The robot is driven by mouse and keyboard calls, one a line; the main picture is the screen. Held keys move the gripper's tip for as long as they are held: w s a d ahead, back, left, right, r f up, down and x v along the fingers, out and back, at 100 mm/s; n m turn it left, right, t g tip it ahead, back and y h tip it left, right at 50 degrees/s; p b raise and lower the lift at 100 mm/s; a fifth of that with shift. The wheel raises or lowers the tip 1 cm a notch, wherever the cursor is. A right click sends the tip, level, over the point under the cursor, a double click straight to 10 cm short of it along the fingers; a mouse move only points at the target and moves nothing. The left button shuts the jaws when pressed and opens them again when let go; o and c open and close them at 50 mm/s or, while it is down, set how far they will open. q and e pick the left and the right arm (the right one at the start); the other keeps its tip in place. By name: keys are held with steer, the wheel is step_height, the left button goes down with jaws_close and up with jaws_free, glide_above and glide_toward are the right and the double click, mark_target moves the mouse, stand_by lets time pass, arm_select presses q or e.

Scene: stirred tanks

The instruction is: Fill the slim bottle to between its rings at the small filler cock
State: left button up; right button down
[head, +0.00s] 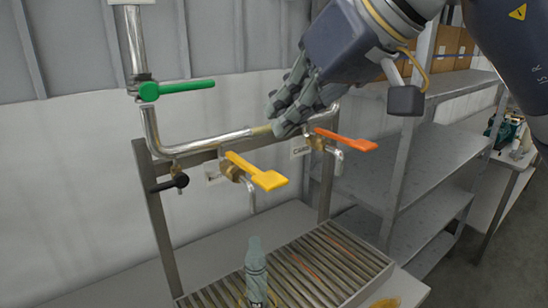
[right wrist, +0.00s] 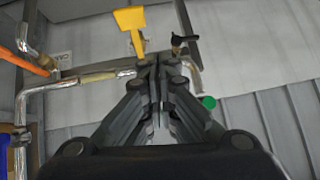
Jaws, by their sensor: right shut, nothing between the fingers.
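The slim bottle (head: 256,274), grey-green and upright, stands on a slatted grate (head: 340,262), roughly below the spout of a cock with a yellow lever (head: 265,179). Its rings and fill level cannot be made out. A second cock with an orange lever (head: 347,140) sits to the right on the same rail. My right gripper (head: 279,120) is shut and empty, above and behind the yellow lever near the pipe. In the right wrist view its closed fingers (right wrist: 159,70) point toward the rail, with the yellow lever (right wrist: 132,22) beyond them. My left gripper is not in view.
A green lever (head: 185,87) is on the upper left pipe, and a black handle (head: 172,184) hangs lower left. Small labels are behind the cocks. Metal shelves (head: 440,160) stand at the right. The right part of the grate is clear.

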steer(key=d, duration=0.1)
steer(key=r+h, duration=0.1)
steer(key=d, duration=0.1)
steer(key=shift+w+d+r+t, duration=0.25)
steer(key=shift+w+d+t, duration=0.05)
steer(key=shift+t, duration=0.1)
steer(key=p, duration=0.4)
glide_above(273, 180)
step_height(273, 180, down, 7)
step_height(273, 180, down, 2)
steer(key=shift+f+p, duration=0.25)
steer(key=shift+p, duration=0.05)
steer(key=shift+d+f, duration=0.15)
steer(key=shift+f, duration=0.6)
steer(key=shift+f, duration=0.1)
